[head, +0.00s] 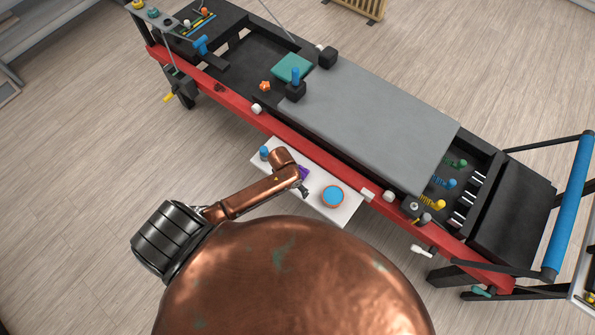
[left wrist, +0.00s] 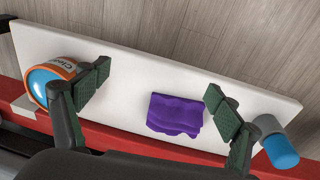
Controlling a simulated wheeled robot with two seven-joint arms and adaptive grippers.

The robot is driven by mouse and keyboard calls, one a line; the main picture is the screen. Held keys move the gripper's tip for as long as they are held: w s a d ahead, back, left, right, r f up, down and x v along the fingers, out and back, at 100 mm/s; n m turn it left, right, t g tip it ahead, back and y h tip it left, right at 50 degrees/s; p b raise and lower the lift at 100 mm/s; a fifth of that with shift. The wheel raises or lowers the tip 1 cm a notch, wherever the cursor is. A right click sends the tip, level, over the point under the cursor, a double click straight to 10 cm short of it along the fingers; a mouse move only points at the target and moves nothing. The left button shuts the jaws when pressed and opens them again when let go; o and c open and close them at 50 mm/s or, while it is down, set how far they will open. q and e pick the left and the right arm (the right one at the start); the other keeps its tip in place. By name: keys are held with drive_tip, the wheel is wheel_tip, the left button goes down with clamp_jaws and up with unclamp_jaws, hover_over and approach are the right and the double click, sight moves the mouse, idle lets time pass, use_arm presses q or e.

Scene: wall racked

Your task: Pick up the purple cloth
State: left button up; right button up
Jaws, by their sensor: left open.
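The purple cloth (left wrist: 175,114) lies folded on a white board (left wrist: 150,75) in the left wrist view. In the head view a small purple part of the cloth (head: 303,173) shows beside my left gripper (head: 303,188), and the arm hides the rest. In the left wrist view my left gripper (left wrist: 162,100) is open, with its two fingers wide apart on either side of the cloth. The cloth appears between the fingers, and nothing is held. I cannot tell the exact height of the fingers above it. My right gripper is not in view.
An orange-rimmed container with a blue top (head: 332,196) stands on the board near one finger. A red-railed bench (head: 300,142) with a grey pad (head: 370,110) runs alongside. Wooden floor (head: 80,120) is open at left.

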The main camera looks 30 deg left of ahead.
use_arm(q)
drive_tip(key=shift+n+g+y, duration=0.5)
drive_tip(key=w+a+r, duration=0.1)
drive_tip(key=w, duration=0.1)
drive_tip(key=w+a+r, duration=0.1)
drive_tip(key=w, duration=0.2)
drive_tip(key=w+a+r, duration=0.2)
drive_tip(key=w, duration=0.1)
drive_tip(key=shift+w+a, duration=0.15)
drive_tip(key=shift+w, duration=0.15)
wheel_tip(320, 180, down, 2)
drive_tip(key=shift+f+b, duration=0.2)
drive_tip(key=shift+b, duration=0.35)
drive_tip(key=f, duration=0.1)
drive_tip(key=f+b, duration=0.1)
drive_tip(key=f, duration=0.1)
drive_tip(key=f+b, duration=0.1)
drive_tip(key=f, duration=0.1)
drive_tip(key=shift+d+f, duration=0.1)
drive_tip(key=shift+d, duration=0.25)
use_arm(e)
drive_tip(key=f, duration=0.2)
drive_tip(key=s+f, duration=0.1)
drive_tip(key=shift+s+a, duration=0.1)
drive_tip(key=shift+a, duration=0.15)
